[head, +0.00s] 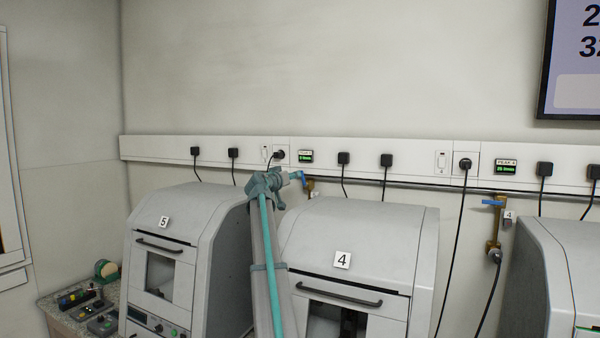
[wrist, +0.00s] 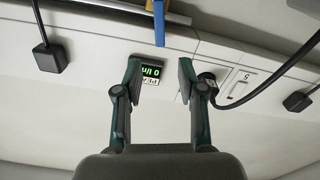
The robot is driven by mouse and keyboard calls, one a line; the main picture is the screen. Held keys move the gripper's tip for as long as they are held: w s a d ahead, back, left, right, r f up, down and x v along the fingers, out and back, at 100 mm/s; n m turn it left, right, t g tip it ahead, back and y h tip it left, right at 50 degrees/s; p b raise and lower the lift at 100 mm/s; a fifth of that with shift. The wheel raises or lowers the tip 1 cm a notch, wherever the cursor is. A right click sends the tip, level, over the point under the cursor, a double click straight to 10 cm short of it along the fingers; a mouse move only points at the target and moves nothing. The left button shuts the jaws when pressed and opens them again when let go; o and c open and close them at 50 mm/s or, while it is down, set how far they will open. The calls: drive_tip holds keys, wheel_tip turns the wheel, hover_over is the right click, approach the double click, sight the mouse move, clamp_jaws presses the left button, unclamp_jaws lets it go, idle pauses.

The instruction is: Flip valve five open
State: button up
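The valve beside machine five shows in the head view as a small blue handle (head: 298,175) on a brass body (head: 310,185), partly hidden by my gripper. My gripper (head: 277,180) is at the handle's left in the head view. In the wrist view its two fingers (wrist: 161,78) are apart and empty, with the handle beyond the tips. Contact cannot be seen. The valve's number tag is not visible.
Machine five (head: 215,210) stands left of my arm, and machine four (head: 385,225) stands right, close below. A white wall rail (head: 420,160) carries plugs, cables and a small green display (head: 306,156), apparently reading 0. Another blue-handled valve (head: 491,203) is farther right.

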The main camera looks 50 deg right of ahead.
sight(304, 178)
drive_tip(key=p+x, duration=0.2)
drive_tip(key=x, duration=0.6)
drive_tip(key=shift+p, duration=0.4)
clamp_jaws()
